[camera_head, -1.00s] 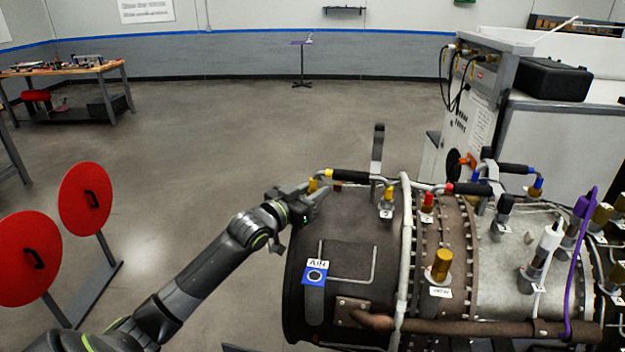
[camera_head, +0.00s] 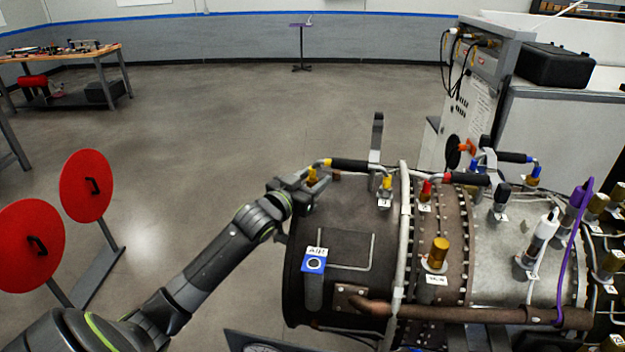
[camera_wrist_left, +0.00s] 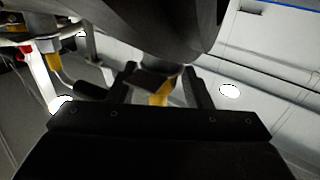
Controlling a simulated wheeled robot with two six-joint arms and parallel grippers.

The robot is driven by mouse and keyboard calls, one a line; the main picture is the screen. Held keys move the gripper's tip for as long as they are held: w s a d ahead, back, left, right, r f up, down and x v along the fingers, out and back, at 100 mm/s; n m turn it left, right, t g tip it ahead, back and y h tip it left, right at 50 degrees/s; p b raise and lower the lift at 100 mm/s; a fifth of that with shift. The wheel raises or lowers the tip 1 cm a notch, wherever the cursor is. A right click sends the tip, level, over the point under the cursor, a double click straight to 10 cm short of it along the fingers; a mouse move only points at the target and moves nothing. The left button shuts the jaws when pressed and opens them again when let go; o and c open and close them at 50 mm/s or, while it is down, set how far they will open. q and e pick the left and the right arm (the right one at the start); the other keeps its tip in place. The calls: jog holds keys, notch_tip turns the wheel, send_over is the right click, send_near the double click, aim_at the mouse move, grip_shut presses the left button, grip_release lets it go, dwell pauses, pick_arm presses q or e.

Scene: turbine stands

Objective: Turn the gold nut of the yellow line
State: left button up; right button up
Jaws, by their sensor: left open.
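The yellow line (camera_head: 349,165) is a short pipe with a black sleeve and yellow-marked ends, on top of the dark turbine casing (camera_head: 345,215). Its left end goes down to a gold-yellow nut (camera_head: 312,174); its right end meets another yellow fitting (camera_head: 387,182). My left gripper (camera_head: 311,187) is at the left nut, with its fingers around or right beside it. In the left wrist view, a yellow piece (camera_wrist_left: 160,93) shows between the two open fingers of the gripper (camera_wrist_left: 160,88), partly hidden by a dark part. I cannot tell whether the fingers touch it. My right gripper is not in view.
Red-marked (camera_head: 426,190) and blue-marked fittings (camera_head: 534,174) stand further right on the turbine. A large gold fitting (camera_head: 438,252) stands at its front. Two red discs (camera_head: 86,186) on stands are at the left.

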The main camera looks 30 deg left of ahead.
pick_arm(q)
jog(key=shift+s+f, duration=0.1)
jog(key=shift+s, duration=0.45)
jog(key=s+a+b, duration=0.1)
jog(key=s, duration=1.5)
jog(key=shift+b, duration=0.35)
